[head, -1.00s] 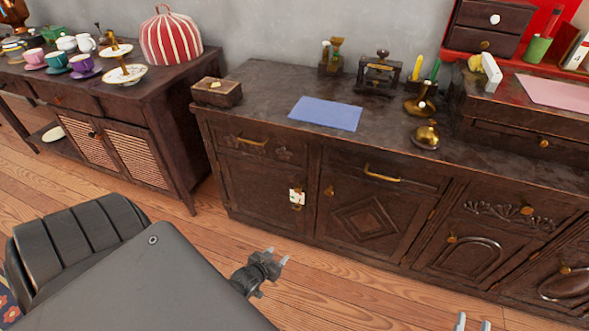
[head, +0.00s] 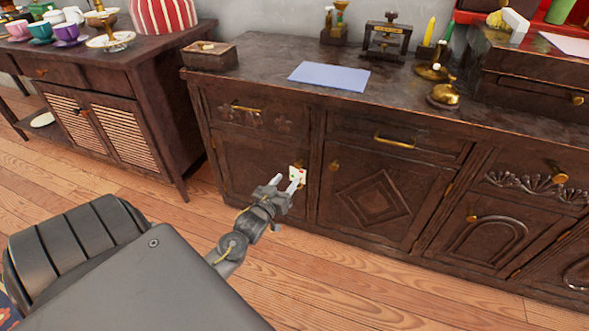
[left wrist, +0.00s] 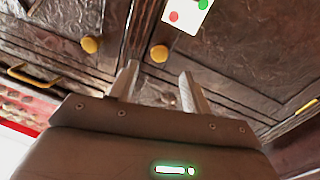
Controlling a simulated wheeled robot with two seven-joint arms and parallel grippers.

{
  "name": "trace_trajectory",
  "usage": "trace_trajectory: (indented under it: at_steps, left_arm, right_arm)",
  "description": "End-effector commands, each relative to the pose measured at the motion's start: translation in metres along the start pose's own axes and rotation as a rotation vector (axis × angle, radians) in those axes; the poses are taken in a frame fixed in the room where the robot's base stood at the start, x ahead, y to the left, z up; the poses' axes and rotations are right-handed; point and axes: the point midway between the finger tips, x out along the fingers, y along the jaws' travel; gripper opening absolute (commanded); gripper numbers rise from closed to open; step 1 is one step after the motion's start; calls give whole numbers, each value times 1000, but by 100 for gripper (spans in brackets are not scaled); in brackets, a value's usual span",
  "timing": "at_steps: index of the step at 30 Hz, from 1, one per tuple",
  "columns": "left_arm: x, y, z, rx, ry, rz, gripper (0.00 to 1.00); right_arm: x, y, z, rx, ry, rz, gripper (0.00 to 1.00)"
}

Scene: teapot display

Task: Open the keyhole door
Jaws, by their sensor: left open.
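The dark wooden cabinet door (head: 243,160) at the left end of the long sideboard is shut. A small white tag with coloured marks (head: 297,174) hangs at its right edge and also shows at the top of the left wrist view (left wrist: 187,16). A round brass knob (left wrist: 159,52) sits beside the tag in the left wrist view. My left gripper (head: 287,182) is in front of this door edge, close to the tag. Its two fingers are apart and empty, with the knob just beyond the gap between the tips (left wrist: 158,70). My right gripper is out of view.
The neighbouring door with a diamond panel (head: 372,200) has its own knob (head: 334,165). Drawers with brass handles (head: 394,140) run above the doors. A smaller cabinet (head: 120,135) stands at the left. The wooden floor (head: 330,285) in front is clear.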

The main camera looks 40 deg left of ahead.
Motion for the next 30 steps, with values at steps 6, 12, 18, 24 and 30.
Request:
trace_trajectory:
  at_steps: [6, 12, 18, 24, 30]
  left_arm:
    - [41, -1, 2, 1, 3, 0, 48]
    - [61, -1, 2, 2, 0, -1, 48]
    - [66, 0, 0, 1, -1, -1, 48]
    - [66, 0, 0, 1, -1, -1, 44]
    - [66, 0, 0, 1, -1, -1, 18]
  right_arm:
    - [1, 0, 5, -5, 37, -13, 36]
    - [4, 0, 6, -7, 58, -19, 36]
    - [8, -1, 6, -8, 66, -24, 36]
    - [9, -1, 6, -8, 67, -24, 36]
    - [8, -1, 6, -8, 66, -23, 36]
